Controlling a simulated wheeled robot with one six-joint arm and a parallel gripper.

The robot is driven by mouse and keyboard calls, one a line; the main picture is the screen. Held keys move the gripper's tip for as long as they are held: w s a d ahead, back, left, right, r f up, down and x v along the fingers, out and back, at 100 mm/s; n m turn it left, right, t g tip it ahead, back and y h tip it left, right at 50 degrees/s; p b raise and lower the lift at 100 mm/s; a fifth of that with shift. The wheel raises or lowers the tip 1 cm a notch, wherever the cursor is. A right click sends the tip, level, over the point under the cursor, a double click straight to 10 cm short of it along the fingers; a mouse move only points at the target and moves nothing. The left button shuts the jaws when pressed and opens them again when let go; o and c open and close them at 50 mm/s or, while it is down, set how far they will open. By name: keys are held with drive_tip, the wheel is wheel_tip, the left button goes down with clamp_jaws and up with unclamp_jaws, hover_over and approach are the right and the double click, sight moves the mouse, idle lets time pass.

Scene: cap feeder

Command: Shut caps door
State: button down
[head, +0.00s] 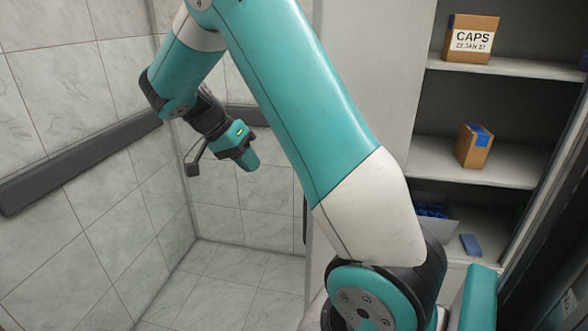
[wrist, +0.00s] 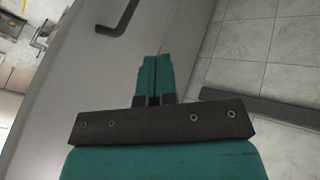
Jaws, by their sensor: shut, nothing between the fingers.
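In the head view, an open cabinet (head: 485,66) at the right shows its shelves. A pale grey upright panel (head: 370,60) stands at its left side and looks like the caps door, swung open; my arm covers part of it. In the wrist view the grey panel (wrist: 80,75) carries a dark bar handle (wrist: 122,20) near the top. My gripper (head: 252,163) is shut and empty, left of the panel, in front of the tiled wall. In the wrist view its closed fingers (wrist: 153,68) point toward the panel's edge; I cannot tell whether they touch it.
A box marked CAPS (head: 470,40) stands on the upper shelf and a smaller brown box (head: 474,146) on the middle one. A blue block (head: 470,245) lies below. A dark rail (head: 80,165) runs along the tiled wall. The tiled floor (head: 235,275) at lower left is clear.

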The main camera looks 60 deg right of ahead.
drive_tip(key=s+d+f+m+p, duration=0.1)
drive_tip(key=s+d+f+p, duration=0.3)
drive_tip(key=s+f, duration=0.3)
drive_tip(key=shift+s+d+f+g, duration=0.35)
drive_tip(key=shift+s+d, duration=0.2)
drive_tip(key=shift+s, duration=0.35)
